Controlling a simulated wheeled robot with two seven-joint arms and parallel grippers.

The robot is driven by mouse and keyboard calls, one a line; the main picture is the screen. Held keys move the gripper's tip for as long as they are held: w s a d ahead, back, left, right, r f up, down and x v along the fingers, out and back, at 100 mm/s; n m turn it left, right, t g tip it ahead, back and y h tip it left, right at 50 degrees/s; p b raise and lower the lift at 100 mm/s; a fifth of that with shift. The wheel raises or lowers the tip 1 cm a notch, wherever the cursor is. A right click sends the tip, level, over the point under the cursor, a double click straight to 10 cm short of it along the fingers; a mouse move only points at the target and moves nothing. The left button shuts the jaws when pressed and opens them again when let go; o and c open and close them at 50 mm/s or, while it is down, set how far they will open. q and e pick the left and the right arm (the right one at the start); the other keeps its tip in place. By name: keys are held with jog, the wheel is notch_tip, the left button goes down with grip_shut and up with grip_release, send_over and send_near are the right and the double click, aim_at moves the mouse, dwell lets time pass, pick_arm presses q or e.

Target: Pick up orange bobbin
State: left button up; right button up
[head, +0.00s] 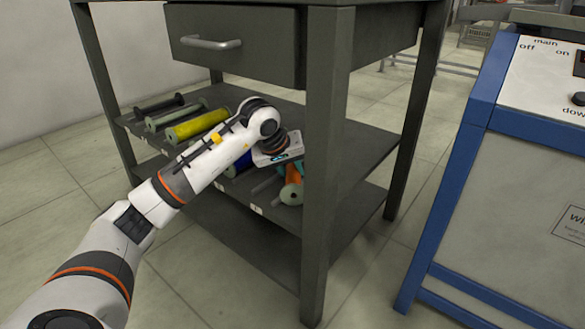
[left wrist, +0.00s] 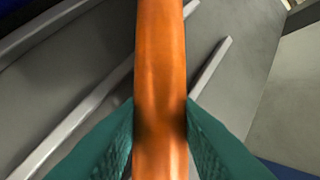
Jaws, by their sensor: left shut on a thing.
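The orange bobbin (head: 293,180) is at the right end of the row on the cart's middle shelf, close behind the front leg. My left gripper (head: 292,172) reaches in from the left and is shut on it. In the left wrist view the orange bobbin (left wrist: 160,70) runs from top to bottom, with a green fingertip pressed against each side. Its far end is out of that view, and the gripper partly hides it in the head view. I cannot tell whether it is clear of the shelf. My right gripper is not in view.
The shelf (head: 345,150) has thin divider rails (left wrist: 90,115). A yellow bobbin (head: 197,125), dark empty ones and a partly hidden blue one (head: 238,165) lie left. The cart's front leg (head: 322,200) and drawer (head: 235,45) border the reach. A blue-framed machine (head: 470,150) stands right.

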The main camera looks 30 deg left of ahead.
aim_at(291, 168)
pick_arm(q)
jog(key=shift+r, duration=0.1)
jog(key=shift+r+p, duration=0.8)
jog(key=shift+p, duration=0.05)
notch_tip(291, 168, up, 2)
jog(key=shift+r+p, duration=0.1)
jog(key=shift+p, duration=1.05)
jog(key=s+a+p, duration=0.1)
jog(key=s+p, duration=0.3)
jog(key=s, duration=1.4)
jog(key=shift+a+f, duration=0.2)
jog(key=shift+a, duration=0.05)
